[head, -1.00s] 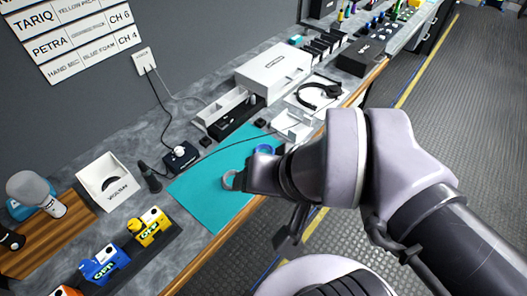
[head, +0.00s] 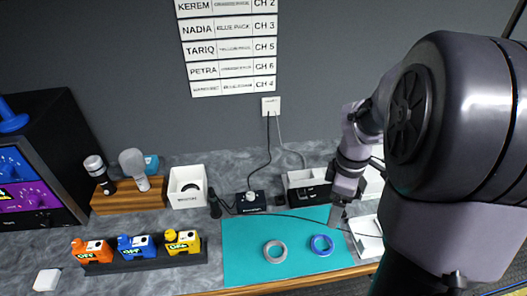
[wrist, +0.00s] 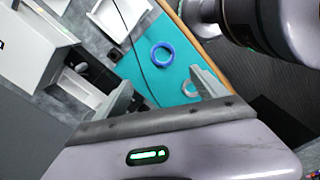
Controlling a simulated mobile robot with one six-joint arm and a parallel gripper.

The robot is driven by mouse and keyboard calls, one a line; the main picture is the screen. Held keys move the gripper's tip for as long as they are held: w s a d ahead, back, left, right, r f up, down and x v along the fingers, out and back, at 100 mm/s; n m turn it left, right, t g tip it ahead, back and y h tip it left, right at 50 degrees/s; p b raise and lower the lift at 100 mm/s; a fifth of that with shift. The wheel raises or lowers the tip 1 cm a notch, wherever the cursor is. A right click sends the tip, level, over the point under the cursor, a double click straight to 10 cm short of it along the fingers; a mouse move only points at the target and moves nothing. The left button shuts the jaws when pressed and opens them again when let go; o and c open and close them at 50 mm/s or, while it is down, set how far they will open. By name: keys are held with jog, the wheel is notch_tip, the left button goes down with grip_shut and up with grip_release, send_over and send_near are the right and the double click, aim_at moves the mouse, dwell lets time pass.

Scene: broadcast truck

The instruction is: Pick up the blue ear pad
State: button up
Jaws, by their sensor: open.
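The blue ear pad (head: 322,245) is a ring lying flat on the right part of the teal mat (head: 238,270). It also shows in the wrist view (wrist: 162,54), beyond the fingertips. A grey ear pad (head: 275,252) lies to its left on the mat. It shows partly in the wrist view (wrist: 190,90), beside one finger. My gripper (head: 336,215) is above the mat's back right edge, just behind the blue ear pad and apart from it. In the wrist view my gripper (wrist: 163,93) has its fingers spread, with nothing held between them.
A black cable (wrist: 136,58) crosses the mat behind the blue ear pad. White trays (head: 366,238) stand to the right. A black control box (head: 251,203) and a white bin (head: 188,187) stand behind the mat. Yellow, blue and orange packs (head: 182,242) stand to the left.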

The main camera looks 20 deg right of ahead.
jog(key=b, duration=0.6)
send_over(321, 246)
notch_tip(321, 246, down, 12)
jog(key=shift+d+f, duration=0.15)
jog(key=shift+f, duration=0.05)
jog(key=f+b, duration=0.3)
jog(key=f, duration=0.2)
jog(key=shift+a+f+b, duration=0.2)
jog(key=shift+b, duration=0.1)
jog(key=shift+r, duration=0.15)
jog(key=c, duration=1.4)
